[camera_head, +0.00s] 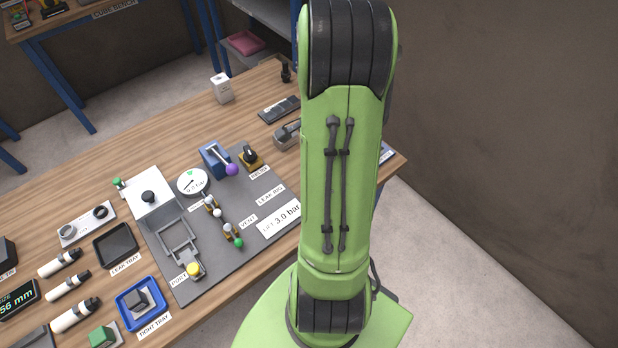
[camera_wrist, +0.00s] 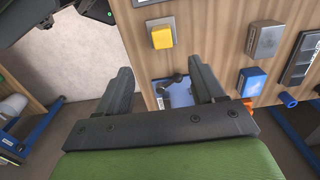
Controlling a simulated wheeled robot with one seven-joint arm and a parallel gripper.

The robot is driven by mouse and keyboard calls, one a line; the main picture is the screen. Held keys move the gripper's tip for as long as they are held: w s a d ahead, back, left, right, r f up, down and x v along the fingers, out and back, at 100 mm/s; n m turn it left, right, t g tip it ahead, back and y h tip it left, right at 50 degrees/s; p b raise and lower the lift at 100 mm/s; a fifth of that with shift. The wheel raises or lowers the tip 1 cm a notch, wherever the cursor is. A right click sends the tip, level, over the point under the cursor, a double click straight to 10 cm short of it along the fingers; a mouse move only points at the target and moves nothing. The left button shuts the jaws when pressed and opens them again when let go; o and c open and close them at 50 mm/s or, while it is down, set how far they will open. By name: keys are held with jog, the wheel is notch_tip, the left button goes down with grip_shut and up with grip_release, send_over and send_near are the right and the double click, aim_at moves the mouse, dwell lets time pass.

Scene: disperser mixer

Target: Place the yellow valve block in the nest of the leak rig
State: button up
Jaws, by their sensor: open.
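The gripper is hidden in the head view. The leak rig (camera_head: 208,275) is a grey plate at the left of my arm, with a grey open-frame nest (camera_head: 176,238). The nest looks empty.
On the rig stand a gauge (camera_head: 192,182), a blue lever unit (camera_head: 214,159) and a yellow-capped port (camera_head: 194,270). A black leak tray (camera_head: 98,250) and a blue tight tray (camera_head: 121,307) lie left. A grey block (camera_wrist: 268,36) and a blue block (camera_wrist: 252,80) stand right of the yellow block.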

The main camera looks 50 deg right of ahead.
jog(key=f, duration=0.4)
jog(key=f+b, duration=0.1)
jog(key=f, duration=0.8)
jog(key=shift+w+d+f, duration=0.2)
jog(key=shift+d+f, duration=0.05)
jog(key=shift+f, duration=0.05)
jog(key=shift+a, duration=0.1)
jog(key=shift+c, duration=1.1)
grip_shut()
notch_tip(320, 180, up, 10)
jog(key=shift+r+p, duration=0.1)
jog(key=shift+p, duration=0.35)
